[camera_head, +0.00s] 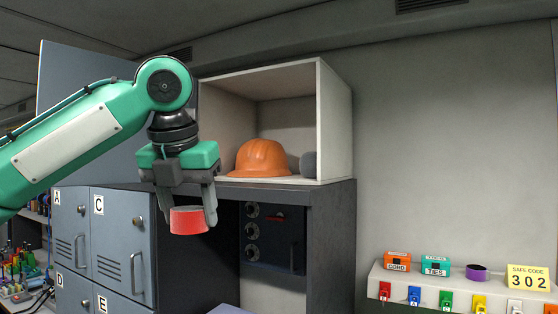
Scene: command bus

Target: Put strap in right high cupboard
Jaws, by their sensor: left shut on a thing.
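My left gripper (189,213) is shut on a red, round, short cylinder-like thing (188,221), which looks like the rolled strap. It hangs between the two fingers, in front of the dark cabinet and below the level of the high cupboard's floor. The high cupboard (335,125) is an open pale box on top of the cabinet, with its grey door (85,110) swung open to the left. An orange hard hat (262,158) sits inside it. My right gripper is not in view.
A small dark grey rounded thing (308,163) stands right of the hat. Grey lockers (125,245) stand at left. A shelf (400,283) at right bears an orange box (397,261), a teal box (435,265), purple tape (477,272) and a yellow code sign (527,277).

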